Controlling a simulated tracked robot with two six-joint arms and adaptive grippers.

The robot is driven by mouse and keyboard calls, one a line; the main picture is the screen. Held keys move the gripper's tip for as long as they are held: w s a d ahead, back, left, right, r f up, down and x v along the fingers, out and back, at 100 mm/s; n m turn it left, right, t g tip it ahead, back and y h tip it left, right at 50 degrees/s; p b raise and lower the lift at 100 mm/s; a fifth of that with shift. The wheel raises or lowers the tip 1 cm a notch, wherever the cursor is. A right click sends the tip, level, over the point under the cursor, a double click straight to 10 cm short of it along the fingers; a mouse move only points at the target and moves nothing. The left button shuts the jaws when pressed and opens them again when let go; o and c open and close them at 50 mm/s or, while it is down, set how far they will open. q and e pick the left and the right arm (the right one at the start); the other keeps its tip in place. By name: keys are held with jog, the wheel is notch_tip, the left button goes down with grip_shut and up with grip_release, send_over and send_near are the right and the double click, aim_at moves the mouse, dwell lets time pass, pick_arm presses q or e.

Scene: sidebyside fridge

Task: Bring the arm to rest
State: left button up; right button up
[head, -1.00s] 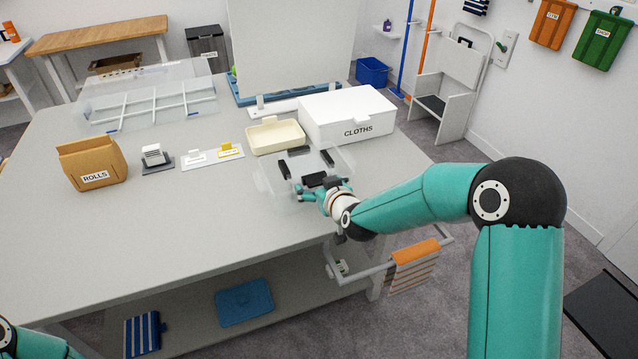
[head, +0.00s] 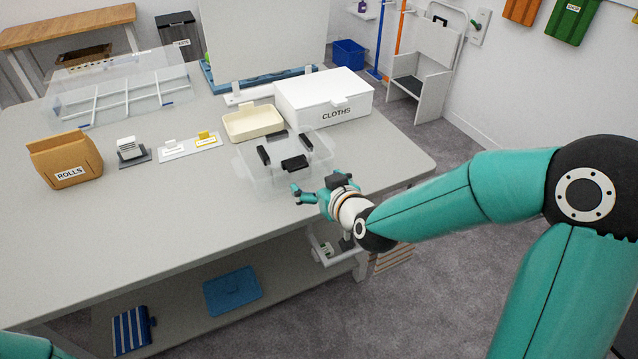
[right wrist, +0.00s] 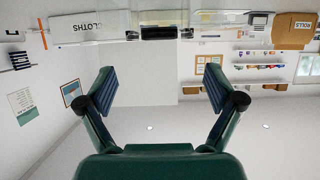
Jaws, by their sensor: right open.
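My right gripper (head: 322,190) is open and empty in the head view, just in front of a clear plastic bin (head: 270,184) with black clips on the table (head: 150,235). In the right wrist view its two fingers (right wrist: 165,95) are spread wide with nothing between them. The view there is upside down, with the wall and ceiling behind. My left gripper is not in view; only a bit of my left arm shows at the lower left of the head view.
A white CLOTHS box (head: 335,113), a cream tray (head: 253,124) and a brown ROLLS bag (head: 64,160) stand on the table. A rail (head: 328,253) sticks out from the table's front below my right arm. The table's front left is clear.

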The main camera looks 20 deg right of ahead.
jog(key=shift+s+r, duration=0.1)
jog(key=shift+s, duration=0.2)
jog(key=s+a+f+m+g+y, duration=0.1)
jog(key=s+a+f+g, duration=0.3)
jog(key=f, duration=0.7)
jog(key=s+a+f+g+y, duration=0.1)
jog(key=s+f+g, duration=0.3)
jog(key=f, duration=0.6)
jog(key=s+a+f+g, duration=0.2)
jog(key=s+f, duration=0.3)
jog(key=s, duration=0.3)
jog(key=s+a+f+m+g+y, duration=0.1)
jog(key=s+a+f+g, duration=0.1)
jog(key=s+f, duration=0.4)
jog(key=s+a, duration=0.1)
jog(key=s, duration=0.1)
jog(key=shift+s+f+m+g+y, duration=0.3)
jog(key=shift+s+g, duration=0.1)
